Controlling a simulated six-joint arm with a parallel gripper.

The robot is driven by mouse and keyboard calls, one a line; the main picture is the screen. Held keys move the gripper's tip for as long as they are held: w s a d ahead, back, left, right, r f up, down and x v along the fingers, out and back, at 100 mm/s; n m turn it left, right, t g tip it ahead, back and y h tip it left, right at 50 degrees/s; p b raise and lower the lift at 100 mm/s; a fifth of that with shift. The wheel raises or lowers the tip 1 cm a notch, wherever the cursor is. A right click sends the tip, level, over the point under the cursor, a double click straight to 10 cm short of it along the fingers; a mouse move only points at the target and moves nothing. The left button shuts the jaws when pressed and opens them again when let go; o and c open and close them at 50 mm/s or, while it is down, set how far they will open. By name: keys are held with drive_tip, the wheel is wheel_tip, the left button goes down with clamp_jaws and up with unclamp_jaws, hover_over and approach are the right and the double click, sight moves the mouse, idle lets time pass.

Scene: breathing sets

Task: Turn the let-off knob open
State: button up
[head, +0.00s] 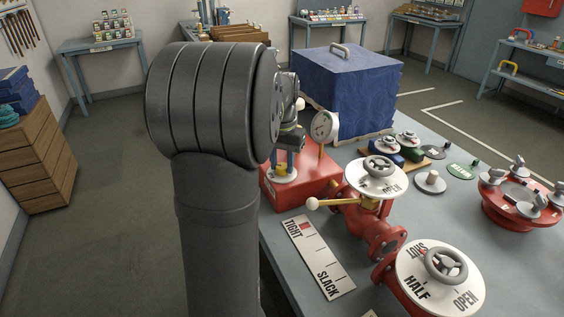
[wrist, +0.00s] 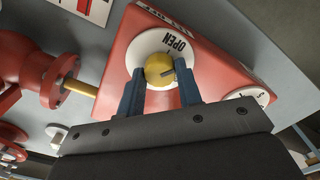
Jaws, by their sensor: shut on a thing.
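The let-off knob (wrist: 159,68) is a round yellow knob with a dark mark on its right side. It stands on a white dial (wrist: 150,42) with the word OPEN near its upper right edge in the wrist view. The dial sits on a red box (wrist: 112,75). My gripper (wrist: 160,82) has its two blue fingers either side of the knob and is shut on it. In the head view the red box (head: 318,178) shows at the table's left edge, with the knob (head: 281,168) small beneath my gripper. My arm hides part of the box.
A pressure gauge (head: 324,127) stands up beside the knob. A red valve pipe with a cream-tipped lever (head: 325,203) and white dials (head: 440,275) lies to the right. A blue covered box (head: 350,85) stands behind. A TIGHT/SLACK plate (head: 316,258) lies in front.

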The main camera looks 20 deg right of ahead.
sight(282, 166)
drive_tip(key=n, duration=0.6)
drive_tip(key=shift+n, duration=0.3)
idle(0.5)
drive_tip(key=o, duration=1)
drive_tip(key=shift+r, duration=0.1)
wheel_tip(282, 166, up, 17)
drive_tip(key=shift+r, duration=0.15)
wheel_tip(282, 166, down, 18)
drive_tip(key=shift+r, duration=0.25)
idle(0.3)
